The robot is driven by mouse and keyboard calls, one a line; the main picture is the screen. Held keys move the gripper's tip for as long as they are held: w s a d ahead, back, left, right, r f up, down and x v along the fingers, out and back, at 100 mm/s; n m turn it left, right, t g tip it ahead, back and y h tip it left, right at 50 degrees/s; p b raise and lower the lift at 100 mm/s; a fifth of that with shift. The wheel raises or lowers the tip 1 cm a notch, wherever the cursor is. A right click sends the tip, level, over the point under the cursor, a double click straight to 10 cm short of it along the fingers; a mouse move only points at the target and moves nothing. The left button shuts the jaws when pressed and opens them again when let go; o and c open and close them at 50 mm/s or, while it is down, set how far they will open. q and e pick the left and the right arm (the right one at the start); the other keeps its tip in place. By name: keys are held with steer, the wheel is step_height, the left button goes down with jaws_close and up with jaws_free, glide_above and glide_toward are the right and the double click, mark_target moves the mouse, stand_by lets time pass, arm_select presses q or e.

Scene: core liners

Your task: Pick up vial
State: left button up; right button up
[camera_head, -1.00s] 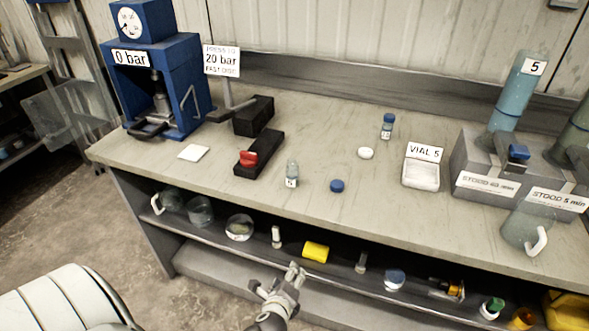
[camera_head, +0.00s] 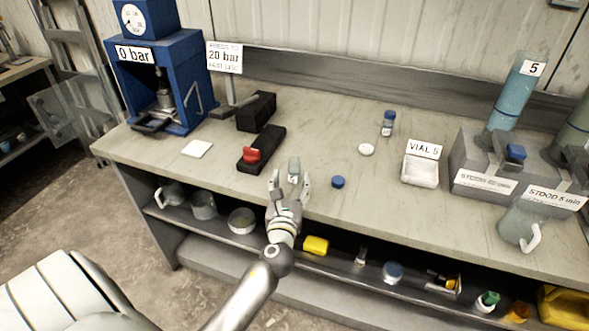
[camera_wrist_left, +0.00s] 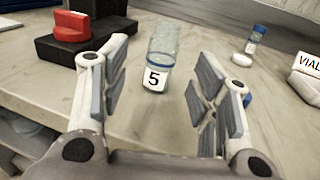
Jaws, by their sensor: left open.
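An open clear vial (camera_head: 294,167) labelled 5 stands upright on the bench near its front edge. In the left wrist view the vial (camera_wrist_left: 158,66) shows between and beyond the fingers, with a blue band above its label. My left gripper (camera_head: 290,183) is open and empty in front of the vial; its fingers (camera_wrist_left: 160,85) stand on either side of the line to it. I cannot see them touching it. A second vial with a blue cap (camera_head: 388,123) stands further back, and shows at upper right in the wrist view (camera_wrist_left: 252,42). My right gripper is not in view.
A black block with a red knob (camera_head: 253,155) lies left of the vial. A blue cap (camera_head: 338,182) and a white cap (camera_head: 366,149) lie to the right. A white tray (camera_head: 421,172) sits by the VIAL 5 sign. A blue press (camera_head: 170,85) stands at left.

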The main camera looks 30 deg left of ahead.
mark_target(294, 170)
arm_select(q)
steer(key=shift+p+x, duration=0.4)
steer(key=shift+x, duration=2.35)
steer(key=shift+d+r, duration=0.15)
steer(key=c, duration=1.1)
steer(key=shift+r, duration=0.1)
